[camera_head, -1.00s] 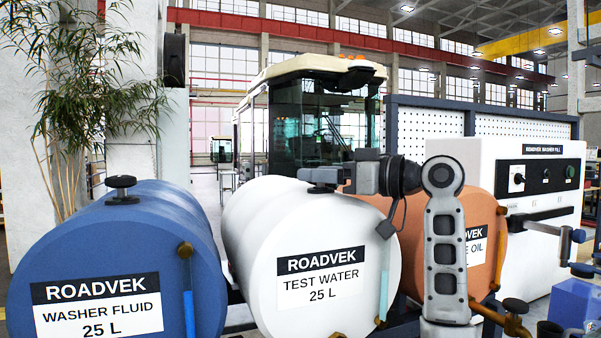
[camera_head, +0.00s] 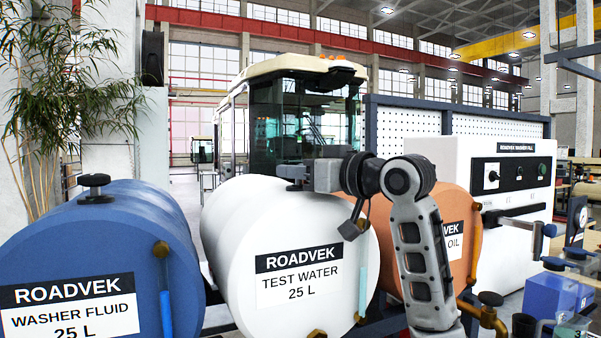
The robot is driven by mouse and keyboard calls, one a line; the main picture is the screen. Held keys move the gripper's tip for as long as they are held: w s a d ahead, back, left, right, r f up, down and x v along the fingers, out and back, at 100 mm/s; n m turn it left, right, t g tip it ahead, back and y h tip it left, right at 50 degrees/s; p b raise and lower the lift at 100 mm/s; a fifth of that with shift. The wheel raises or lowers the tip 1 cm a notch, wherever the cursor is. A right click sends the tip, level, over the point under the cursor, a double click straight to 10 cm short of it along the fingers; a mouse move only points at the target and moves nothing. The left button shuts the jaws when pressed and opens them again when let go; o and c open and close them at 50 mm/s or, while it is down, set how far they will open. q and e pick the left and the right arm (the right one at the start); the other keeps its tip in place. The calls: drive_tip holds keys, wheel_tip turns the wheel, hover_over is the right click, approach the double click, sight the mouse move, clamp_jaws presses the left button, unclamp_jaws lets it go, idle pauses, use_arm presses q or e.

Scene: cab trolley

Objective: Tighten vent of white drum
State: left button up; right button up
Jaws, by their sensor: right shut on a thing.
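The white drum (camera_head: 230,240), labelled TEST WATER 25 L, lies on its side in the middle of the head view. Its dark vent cap (camera_head: 293,186) is on top, mostly hidden by the gripper. My right gripper (camera_head: 296,173) reaches in from the right, level above the drum, and is shut on the vent cap. A dark part hangs from its wrist in front of the drum's face. My left gripper is not in view.
A blue drum (camera_head: 100,235) with its own black vent knob (camera_head: 95,188) lies at the left. An orange drum (camera_head: 455,205) lies behind my right arm. A white panel cabinet (camera_head: 500,190) and a blue box (camera_head: 552,296) are at the right.

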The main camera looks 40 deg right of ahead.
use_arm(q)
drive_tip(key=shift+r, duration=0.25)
use_arm(e)
drive_tip(key=shift+m+h, duration=0.7)
drive_tip(key=shift+h, duration=0.4)
drive_tip(key=o, duration=1)
drive_tip(key=shift+w, duration=0.1)
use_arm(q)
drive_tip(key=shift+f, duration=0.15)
use_arm(e)
drive_tip(key=shift+s+f, duration=0.1)
drive_tip(key=shift+s, duration=0.45)
use_arm(q)
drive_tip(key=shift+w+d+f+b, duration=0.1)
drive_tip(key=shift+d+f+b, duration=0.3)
drive_tip(key=shift+b, duration=0.8)
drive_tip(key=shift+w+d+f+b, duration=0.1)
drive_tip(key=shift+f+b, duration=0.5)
drive_tip(key=shift+b, duration=0.6)
use_arm(e)
drive_tip(key=s, duration=1.5)
drive_tip(key=shift+a, duration=0.1)
